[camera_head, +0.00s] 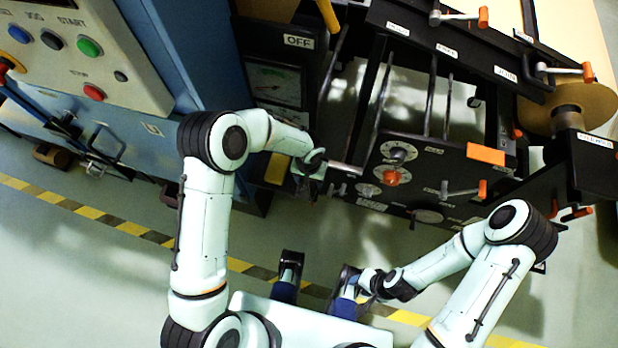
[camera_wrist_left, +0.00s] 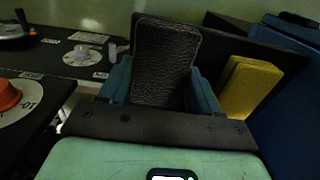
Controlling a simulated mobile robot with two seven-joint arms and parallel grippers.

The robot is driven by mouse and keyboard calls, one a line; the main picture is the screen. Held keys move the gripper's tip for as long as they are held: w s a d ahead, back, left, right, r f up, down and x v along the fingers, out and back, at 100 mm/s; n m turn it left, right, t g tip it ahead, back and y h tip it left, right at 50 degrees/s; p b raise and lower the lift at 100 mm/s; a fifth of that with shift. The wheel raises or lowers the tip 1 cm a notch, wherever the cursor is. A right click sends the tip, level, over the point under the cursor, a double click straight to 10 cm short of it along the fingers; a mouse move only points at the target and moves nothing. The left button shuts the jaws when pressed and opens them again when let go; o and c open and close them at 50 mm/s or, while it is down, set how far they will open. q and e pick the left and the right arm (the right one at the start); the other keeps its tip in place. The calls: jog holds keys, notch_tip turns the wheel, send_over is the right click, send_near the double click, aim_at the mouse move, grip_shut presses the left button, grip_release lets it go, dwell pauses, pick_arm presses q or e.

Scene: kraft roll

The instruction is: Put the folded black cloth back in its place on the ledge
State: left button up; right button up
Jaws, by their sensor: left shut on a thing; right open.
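My left gripper (camera_head: 308,172) is beside the front of the black machine. In the left wrist view it is shut on the folded black cloth (camera_wrist_left: 166,58), a dark textured pad upright between the blue fingers (camera_wrist_left: 160,90). In the head view the cloth is too small and dark to make out clearly. A dark ledge (camera_wrist_left: 285,52) lies just right of the cloth in the wrist view, with a folded yellow cloth (camera_wrist_left: 248,88) on it; the yellow one also shows in the head view (camera_head: 277,168). My right gripper (camera_head: 352,288) is open, low in front of my body.
A panel with dials and an orange knob (camera_head: 391,178) is right of my left gripper. A kraft roll (camera_head: 567,103) sits at the right. A blue cabinet with buttons (camera_head: 90,47) stands at the left. Striped floor tape (camera_head: 130,228) crosses open floor.

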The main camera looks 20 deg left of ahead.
pick_arm(q)
jog(key=o, duration=1)
notch_tip(320, 180, up, 12)
jog(key=p, duration=0.2)
jog(key=s+f+n+g+h, duration=0.2)
jog(key=s+f+h, duration=0.2)
jog(key=s+f, duration=1.1)
jog(key=s+f+n, duration=0.1)
jog(key=s, duration=0.2)
jog(key=s+a+f, duration=0.1)
jog(key=s+f, duration=0.1)
jog(key=s, duration=0.2)
jog(key=s+a+f+n+t, duration=0.1)
jog(key=s, duration=0.3)
jog(key=shift+s+f+n, duration=0.2)
jog(key=shift+f+n, duration=0.1)
jog(key=shift+f, duration=0.1)
